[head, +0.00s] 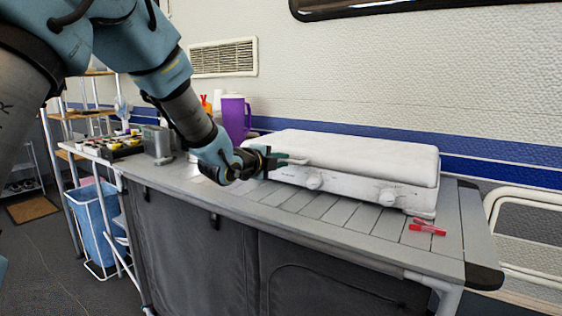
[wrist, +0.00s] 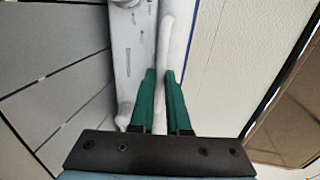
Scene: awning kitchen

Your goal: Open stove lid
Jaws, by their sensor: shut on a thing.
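The white stove (head: 335,181) stands on the grey slatted counter, with knobs along its front. Its white lid (head: 350,152) lies flat and closed on top in the head view. My gripper (head: 284,160) is at the stove's front left corner. In the wrist view my gripper's green fingers (wrist: 161,100) stand on both sides of the lid's thin pale edge (wrist: 165,45) and are shut on it. The stove's front panel (wrist: 130,60) shows to the left of the fingers there. The exact contact at the fingertips is small in the head view.
A red clip-like object (head: 427,228) lies on the counter (head: 452,245) at the stove's front right. A purple pitcher (head: 235,118) stands behind my gripper, near a metal container (head: 157,144). The wall is close behind the stove. Slats in front of the stove are mostly clear.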

